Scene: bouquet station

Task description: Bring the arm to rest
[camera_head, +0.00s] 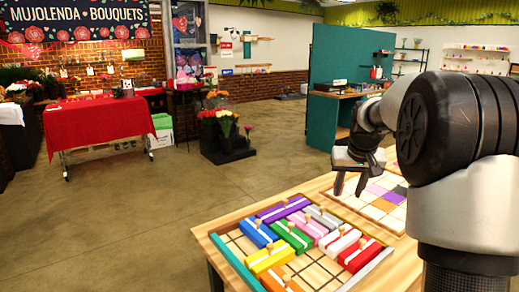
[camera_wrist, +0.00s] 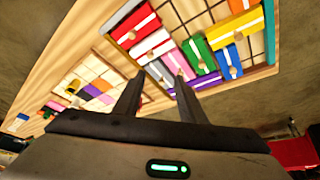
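The tray (camera_head: 236,261) holds coloured blocks with small wooden knobs: purple (camera_head: 283,209), blue (camera_head: 259,233), green (camera_head: 292,238), yellow (camera_head: 270,258), red (camera_head: 360,255), white, pink, grey and orange. The tray also shows in the wrist view (camera_wrist: 270,40). My arm is bent at the right of the head view.
A second grid board (camera_head: 350,203) with flat coloured squares lies beside the tray, partly hidden by my arm. A teal partition (camera_head: 332,85) stands behind. A red-covered table (camera_head: 100,125) and flower buckets (camera_head: 225,135) stand farther off. The floor (camera_head: 140,225) at left is clear.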

